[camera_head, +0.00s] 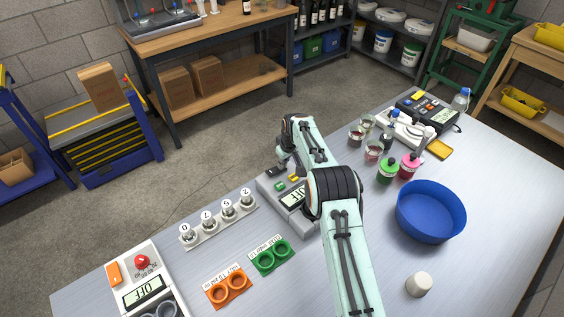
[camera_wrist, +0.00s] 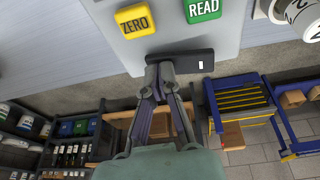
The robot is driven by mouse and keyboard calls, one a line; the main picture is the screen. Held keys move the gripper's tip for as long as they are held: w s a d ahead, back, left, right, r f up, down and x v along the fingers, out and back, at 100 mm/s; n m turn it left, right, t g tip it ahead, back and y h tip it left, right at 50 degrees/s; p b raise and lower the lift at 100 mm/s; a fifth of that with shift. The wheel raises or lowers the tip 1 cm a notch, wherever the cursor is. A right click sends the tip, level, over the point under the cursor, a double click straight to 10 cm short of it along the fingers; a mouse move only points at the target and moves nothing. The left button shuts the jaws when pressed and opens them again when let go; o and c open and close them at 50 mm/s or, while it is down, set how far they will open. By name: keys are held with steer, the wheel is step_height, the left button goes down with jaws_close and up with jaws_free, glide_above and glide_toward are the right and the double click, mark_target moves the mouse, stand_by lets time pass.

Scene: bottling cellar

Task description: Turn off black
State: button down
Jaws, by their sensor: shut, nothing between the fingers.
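A grey device (camera_head: 268,189) stands on the table, partly hidden by my arm. It has a yellow ZERO button (camera_wrist: 135,21), a green READ button (camera_wrist: 203,9) and a black rocker switch (camera_wrist: 187,64) with a small white mark near its right end. The device's display (camera_head: 294,199) is partly covered in the head view and seems to read OFF. My gripper (camera_wrist: 160,68) is shut and empty. Its fingertips overlap the left part of the black switch in the wrist view; whether they touch it I cannot tell.
A row of numbered knobs (camera_head: 218,219), orange rings (camera_head: 229,288) and green rings (camera_head: 272,257) lie left of my arm. A white device (camera_head: 143,276) with a red button is at front left. Bottles, jars and a blue bowl (camera_head: 430,211) stand on the right.

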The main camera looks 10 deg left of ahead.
steer(key=shift+s, duration=0.1)
steer(key=shift+s+a+r, duration=0.25)
steer(key=shift+s+a, duration=0.25)
steer(key=shift+a, duration=0.05)
steer(key=r, duration=0.4)
steer(key=shift+w+d+r, duration=0.1)
steer(key=shift+w+d, duration=0.15)
steer(key=shift+w, duration=0.05)
steer(key=d+r, duration=0.3)
steer(key=r, duration=0.6)
steer(key=shift+s+d, duration=0.2)
steer(key=shift+d, duration=0.15)
